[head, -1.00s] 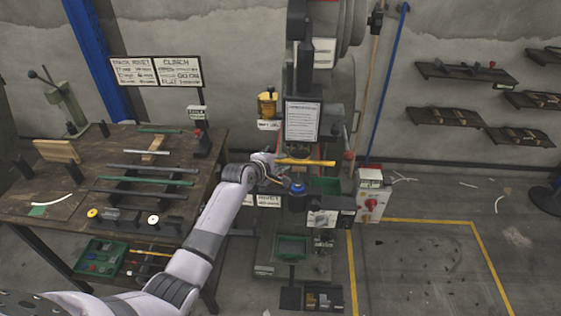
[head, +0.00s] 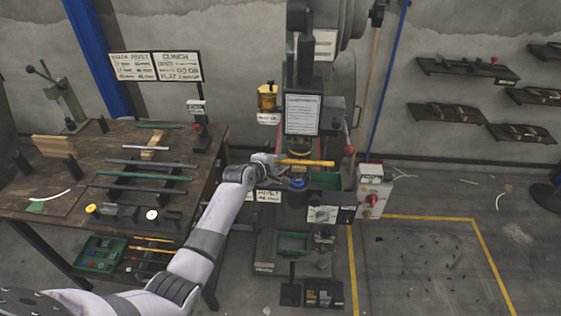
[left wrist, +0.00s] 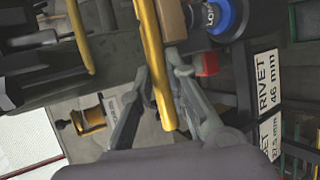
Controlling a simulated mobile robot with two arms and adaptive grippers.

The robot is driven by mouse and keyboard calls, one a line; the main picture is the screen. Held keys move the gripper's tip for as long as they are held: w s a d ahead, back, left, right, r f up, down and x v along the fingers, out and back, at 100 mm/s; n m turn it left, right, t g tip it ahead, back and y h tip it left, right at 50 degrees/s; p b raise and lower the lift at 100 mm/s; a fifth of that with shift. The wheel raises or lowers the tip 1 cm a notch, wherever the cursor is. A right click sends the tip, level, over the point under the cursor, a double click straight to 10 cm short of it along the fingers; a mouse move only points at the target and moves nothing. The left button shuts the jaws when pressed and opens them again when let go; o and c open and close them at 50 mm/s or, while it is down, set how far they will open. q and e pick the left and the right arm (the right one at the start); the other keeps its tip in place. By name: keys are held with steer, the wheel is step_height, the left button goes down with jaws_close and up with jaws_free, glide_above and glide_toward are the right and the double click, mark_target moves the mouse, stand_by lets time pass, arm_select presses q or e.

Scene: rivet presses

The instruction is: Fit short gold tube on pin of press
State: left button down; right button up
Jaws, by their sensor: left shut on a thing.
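My left gripper (head: 274,162) is shut on a gold tube (head: 308,163), near the tube's left end in the head view. The tube lies about level in the head view, its free end pointing right across the front of the press (head: 303,117). In the left wrist view the tube (left wrist: 153,60) runs between the fingers of the gripper (left wrist: 158,75). A blue round part (head: 297,183) of the press shows just below the tube. It also shows in the left wrist view (left wrist: 228,15). I cannot make out the pin clearly. My right gripper is not in view.
A workbench (head: 60,205) with several rods stands at the left. A yellow-capped post (head: 267,98) stands left of the press. Open floor lies at the right.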

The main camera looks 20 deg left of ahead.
arm_select(q)
steer(key=shift+f, duration=0.45)
steer(key=c, duration=1.5)
jaws_free()
steer(key=v, duration=1.2)
steer(key=shift+r, duration=0.1)
steer(key=shift+d, duration=0.1)
